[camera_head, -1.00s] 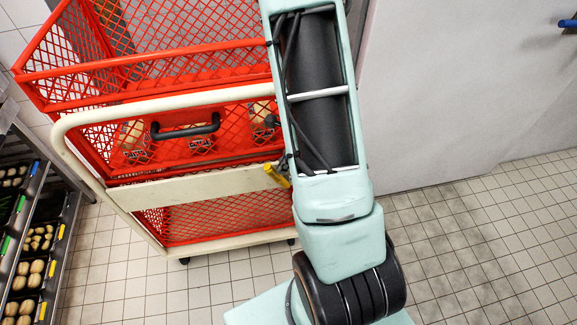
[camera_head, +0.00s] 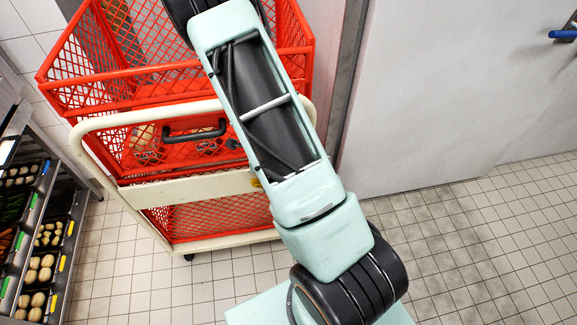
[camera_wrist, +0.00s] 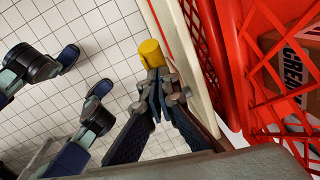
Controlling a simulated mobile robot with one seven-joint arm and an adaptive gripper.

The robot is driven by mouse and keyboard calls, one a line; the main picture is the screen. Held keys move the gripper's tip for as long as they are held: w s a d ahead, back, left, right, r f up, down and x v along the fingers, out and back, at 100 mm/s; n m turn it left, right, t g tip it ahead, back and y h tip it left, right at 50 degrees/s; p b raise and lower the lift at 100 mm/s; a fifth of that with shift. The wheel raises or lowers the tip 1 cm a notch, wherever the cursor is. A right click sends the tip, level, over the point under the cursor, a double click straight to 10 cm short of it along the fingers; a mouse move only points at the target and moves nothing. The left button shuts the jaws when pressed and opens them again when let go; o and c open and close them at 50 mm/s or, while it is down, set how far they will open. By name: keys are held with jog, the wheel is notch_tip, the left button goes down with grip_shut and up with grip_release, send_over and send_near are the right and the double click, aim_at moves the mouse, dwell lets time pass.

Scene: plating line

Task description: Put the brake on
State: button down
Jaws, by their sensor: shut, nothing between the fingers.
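The brake appears as a yellow-ended lever (camera_wrist: 152,53) at the cream frame of a red mesh trolley. In the wrist view it lies just beyond my fingertips; I cannot tell whether they touch it. My gripper (camera_wrist: 160,84) is shut and empty, with its tips together beside the cream frame. In the head view only a small yellow bit of the lever (camera_head: 256,183) shows at the edge of my arm, which hides my gripper and the rest of the lever. The trolley's cream frame (camera_head: 190,187) stands upright.
The trolley's red mesh basket (camera_head: 120,92) holds packages and has a black handle (camera_head: 194,132). A rack with food trays (camera_head: 48,235) stands at the left. A pale grey wall or door (camera_head: 460,100) is at the right. Tiled floor (camera_head: 470,240) is clear at the lower right.

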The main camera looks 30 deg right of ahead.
aim_at(254, 184)
jog(key=shift+w+a+f+b, duration=0.25)
jog(key=shift+a+f+b, duration=0.25)
jog(key=shift+a+f, duration=0.55)
jog(key=shift+w+a+f+b, duration=0.1)
jog(key=shift+a+f+b, duration=0.25)
jog(key=shift+f, duration=0.4)
jog(key=shift+w+a+f+b, duration=0.1)
jog(key=shift+a+f+b, duration=0.2)
jog(key=shift+f, duration=0.4)
